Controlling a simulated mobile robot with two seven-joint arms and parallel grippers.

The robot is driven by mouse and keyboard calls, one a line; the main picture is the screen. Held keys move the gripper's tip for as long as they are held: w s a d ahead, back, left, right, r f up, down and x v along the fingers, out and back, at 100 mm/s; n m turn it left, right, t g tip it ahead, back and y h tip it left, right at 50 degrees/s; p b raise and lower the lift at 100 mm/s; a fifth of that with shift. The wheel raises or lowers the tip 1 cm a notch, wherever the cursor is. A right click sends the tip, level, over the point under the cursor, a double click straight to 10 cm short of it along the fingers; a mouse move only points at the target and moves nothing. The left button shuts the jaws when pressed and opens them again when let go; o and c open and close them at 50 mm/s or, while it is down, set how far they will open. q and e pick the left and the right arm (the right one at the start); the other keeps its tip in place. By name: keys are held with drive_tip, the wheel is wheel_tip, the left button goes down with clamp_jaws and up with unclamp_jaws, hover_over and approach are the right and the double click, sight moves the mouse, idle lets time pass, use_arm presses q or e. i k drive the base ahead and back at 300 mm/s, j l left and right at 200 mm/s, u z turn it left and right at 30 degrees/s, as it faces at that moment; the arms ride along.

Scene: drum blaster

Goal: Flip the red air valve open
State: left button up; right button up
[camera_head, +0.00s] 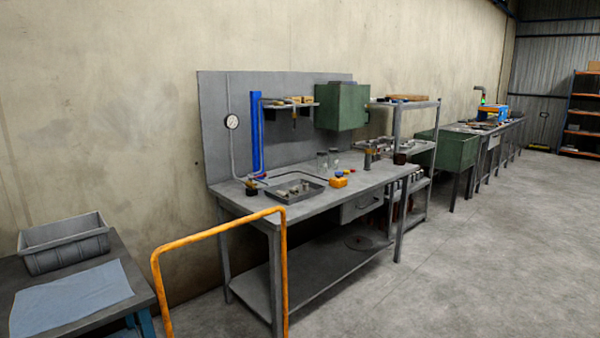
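A grey workbench (330,198) with a grey back panel (215,100) stands against the wall in the middle of the view. A thin air pipe with a round white gauge (231,121) runs down the panel's left part to the bench top. A blue upright column (256,132) stands just right of it. Small fittings sit around the foot of the pipe, but they are too small to tell which is the red air valve or how its handle lies. Neither of my grippers is in view.
An orange rail (218,231) stands in front of the bench's left end. A left table holds a grey bin (64,244) and a blue cloth (72,297). A metal tray (294,190) and a green box (341,106) are at the bench. Open floor (480,260) lies right.

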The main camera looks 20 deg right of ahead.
sight(264, 174)
drive_tip(key=i+l+z, duration=0.1)
drive_tip(key=i+l, duration=0.25)
drive_tip(key=i+l+z, duration=0.15)
drive_tip(key=i+l, duration=0.15)
drive_tip(key=i, duration=0.2)
drive_tip(key=i+l, duration=1.95)
drive_tip(key=l, duration=0.15)
drive_tip(key=i+u, duration=0.05)
